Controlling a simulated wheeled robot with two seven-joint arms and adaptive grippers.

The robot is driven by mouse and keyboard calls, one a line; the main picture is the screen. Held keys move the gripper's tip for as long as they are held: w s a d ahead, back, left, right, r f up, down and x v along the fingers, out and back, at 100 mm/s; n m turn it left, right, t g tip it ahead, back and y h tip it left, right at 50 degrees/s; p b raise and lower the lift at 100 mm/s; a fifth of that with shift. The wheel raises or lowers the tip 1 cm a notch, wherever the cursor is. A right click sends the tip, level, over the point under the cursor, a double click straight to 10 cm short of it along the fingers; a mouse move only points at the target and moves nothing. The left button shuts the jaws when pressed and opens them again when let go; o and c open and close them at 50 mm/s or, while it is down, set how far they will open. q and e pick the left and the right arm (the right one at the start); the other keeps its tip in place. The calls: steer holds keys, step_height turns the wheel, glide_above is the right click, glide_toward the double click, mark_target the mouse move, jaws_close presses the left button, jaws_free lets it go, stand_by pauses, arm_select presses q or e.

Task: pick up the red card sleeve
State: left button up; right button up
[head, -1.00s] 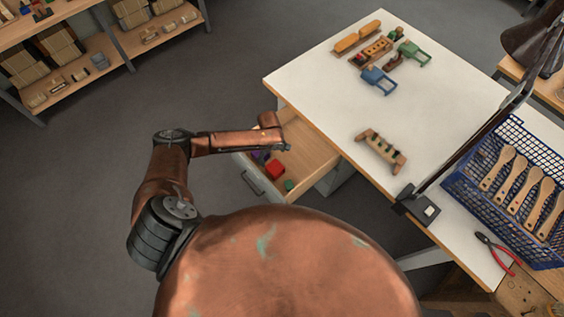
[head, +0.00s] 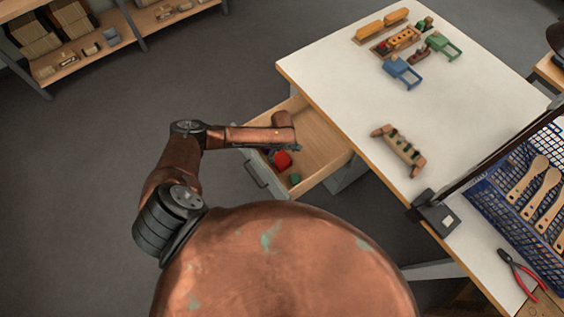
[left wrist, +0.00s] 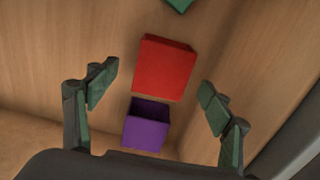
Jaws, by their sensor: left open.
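The red card sleeve (head: 283,159) lies in the open wooden drawer, and it also shows in the left wrist view (left wrist: 164,68). A purple open-topped sleeve (left wrist: 147,126) sits just below it in the left wrist view. A green piece (head: 295,179) lies nearby in the drawer; its edge shows at the top of the left wrist view (left wrist: 180,4). My left gripper (left wrist: 157,97) is open and empty over the drawer, with its green-padded fingers on either side of the red and purple sleeves. My right gripper is not in view.
The drawer (head: 325,152) sticks out from under the white table (head: 460,130), whose edge is close to my left gripper. Toy-like parts, a wooden rack (head: 398,150), a blue basket (head: 505,205) and red pliers (head: 522,272) are on the table side. Shelves (head: 110,60) stand at the back left.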

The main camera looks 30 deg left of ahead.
mark_target(281, 159)
arm_select(q)
steer(key=f, duration=0.2)
steer(key=f+b, duration=0.1)
steer(key=f, duration=0.2)
steer(key=shift+s+a+f, duration=0.15)
steer(key=shift+a+f, duration=0.05)
steer(key=shift+f, duration=0.15)
steer(key=shift+c, duration=0.5)
steer(key=c, duration=0.8)
